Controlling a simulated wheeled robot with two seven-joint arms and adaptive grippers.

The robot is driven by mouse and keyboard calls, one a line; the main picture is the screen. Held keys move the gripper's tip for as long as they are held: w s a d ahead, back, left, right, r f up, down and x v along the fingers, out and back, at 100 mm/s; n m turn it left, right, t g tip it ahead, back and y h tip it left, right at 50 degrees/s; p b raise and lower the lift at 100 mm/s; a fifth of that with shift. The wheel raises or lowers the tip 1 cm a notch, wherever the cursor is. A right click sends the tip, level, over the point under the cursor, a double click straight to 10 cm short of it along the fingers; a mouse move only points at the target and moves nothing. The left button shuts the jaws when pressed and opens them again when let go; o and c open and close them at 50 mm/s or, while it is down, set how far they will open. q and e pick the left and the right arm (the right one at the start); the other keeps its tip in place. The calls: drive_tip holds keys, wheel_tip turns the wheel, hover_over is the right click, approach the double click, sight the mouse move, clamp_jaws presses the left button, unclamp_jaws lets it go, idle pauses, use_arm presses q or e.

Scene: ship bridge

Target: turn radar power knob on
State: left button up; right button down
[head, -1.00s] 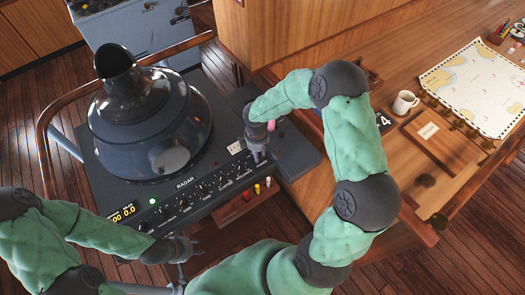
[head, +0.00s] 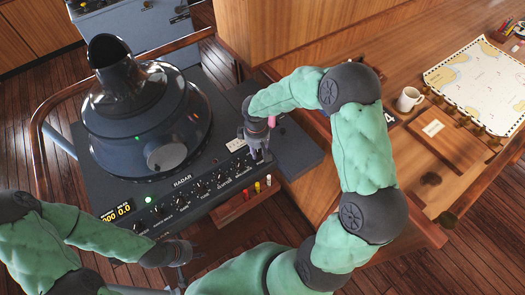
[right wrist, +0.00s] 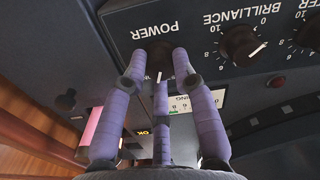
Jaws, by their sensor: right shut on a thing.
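The dark radar console (head: 215,202) stands at the left of the head view, with a row of knobs along its front panel. The power knob (right wrist: 160,50) shows in the right wrist view under the upside-down word POWER, partly hidden by my fingers. My right gripper (head: 257,155) reaches down to the right end of the knob row. Its purple fingers (right wrist: 160,66) are shut on the power knob. My left gripper (head: 190,252) is low, in front of the console and apart from it; its finger opening is unclear.
A green light (head: 148,199) glows beside an amber display (head: 117,212). The brilliance knob (right wrist: 240,44) is close beside the power knob. Coloured pegs (head: 257,187) sit below the panel. A wooden desk with a mug (head: 408,99) and a chart (head: 478,80) is at the right.

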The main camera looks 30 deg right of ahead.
sight(260, 152)
use_arm(q)
drive_tip(key=shift+f+b, duration=1.15)
drive_tip(key=shift+f, duration=0.25)
use_arm(e)
drive_tip(key=shift+s+f+m, duration=0.1)
drive_tip(key=shift+m, duration=1.8)
drive_tip(key=shift+d, duration=0.1)
drive_tip(key=c, duration=1.3)
unclamp_jaws()
use_arm(q)
drive_tip(key=shift+d, duration=0.1)
use_arm(e)
drive_tip(key=o, duration=0.3)
drive_tip(key=shift+d, duration=0.1)
drive_tip(key=shift+r, duration=0.4)
use_arm(q)
drive_tip(key=shift+a+f, duration=0.25)
drive_tip(key=shift+a, duration=0.6)
use_arm(e)
wheel_tip(260, 152, up, 12)
drive_tip(key=shift+d+f, duration=0.1)
drive_tip(key=shift+f, duration=0.15)
